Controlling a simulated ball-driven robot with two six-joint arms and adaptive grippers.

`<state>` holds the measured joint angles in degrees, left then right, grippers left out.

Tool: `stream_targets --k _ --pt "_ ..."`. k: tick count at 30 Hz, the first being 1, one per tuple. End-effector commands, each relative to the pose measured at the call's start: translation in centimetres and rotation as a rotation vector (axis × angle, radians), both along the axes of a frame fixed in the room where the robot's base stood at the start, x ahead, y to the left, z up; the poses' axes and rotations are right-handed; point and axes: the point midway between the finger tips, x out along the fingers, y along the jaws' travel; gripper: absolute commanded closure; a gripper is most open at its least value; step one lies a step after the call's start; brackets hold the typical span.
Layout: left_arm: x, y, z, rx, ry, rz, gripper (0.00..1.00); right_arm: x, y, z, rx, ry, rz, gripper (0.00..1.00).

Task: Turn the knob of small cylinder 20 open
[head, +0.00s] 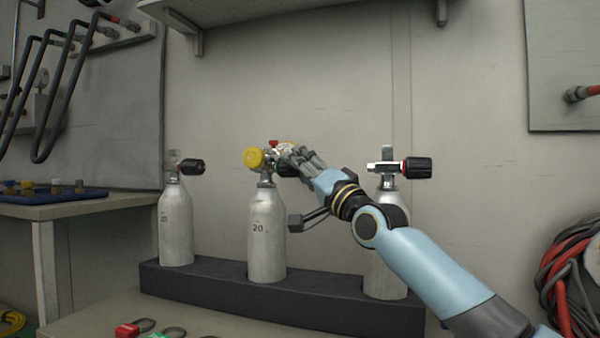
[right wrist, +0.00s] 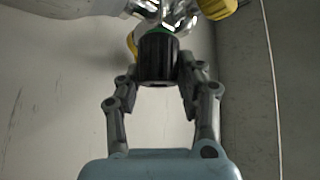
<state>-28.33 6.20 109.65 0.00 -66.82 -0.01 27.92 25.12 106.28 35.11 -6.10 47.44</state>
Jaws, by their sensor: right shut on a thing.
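Small cylinder 20 (head: 266,235) is a pale grey bottle marked "20", upright in the middle of the dark rack. Its valve carries a yellow cap (head: 254,158) on the left. My right gripper (head: 286,152) reaches in from the right at valve height. In the right wrist view its fingers (right wrist: 157,72) are shut on the ribbed black knob (right wrist: 158,57), one on each side. A green band shows at the knob's base, against the shiny metal valve. In the head view the gripper partly hides the knob. My left gripper is not in view.
Two similar cylinders stand in the dark rack (head: 215,291), one at left (head: 176,228) and one at right (head: 390,250), partly behind my arm. Their black knobs show red bands. Red and green tags (head: 128,330) lie in front. A blue tray (head: 50,196) sits at left.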

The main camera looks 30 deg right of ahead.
Motion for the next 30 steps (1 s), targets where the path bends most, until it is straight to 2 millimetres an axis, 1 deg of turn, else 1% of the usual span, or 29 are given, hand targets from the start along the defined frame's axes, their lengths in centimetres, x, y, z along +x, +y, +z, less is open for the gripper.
stream_targets --k 1,12,13,18,26,29,30 --pt "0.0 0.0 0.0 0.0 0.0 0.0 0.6 0.1 -0.1 -0.5 -0.003 0.009 -0.001 0.95" --pt "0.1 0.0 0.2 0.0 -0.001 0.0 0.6 0.1 0.0 -0.4 -0.004 0.008 -0.001 0.95" --pt "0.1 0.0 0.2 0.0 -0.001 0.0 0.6 0.1 0.0 -0.4 -0.004 0.008 -0.001 0.59" --pt "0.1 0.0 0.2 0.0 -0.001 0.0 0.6 0.1 0.0 -0.3 -0.003 0.005 -0.001 0.38" --pt "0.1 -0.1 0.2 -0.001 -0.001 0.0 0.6 0.0 0.0 0.0 -0.002 0.0 0.0 0.38" --pt "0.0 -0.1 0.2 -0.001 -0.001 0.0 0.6 0.0 0.0 0.7 -0.005 -0.002 0.001 0.38" --pt "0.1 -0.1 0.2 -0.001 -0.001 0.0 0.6 0.0 0.1 1.2 -0.006 -0.003 0.002 0.38"
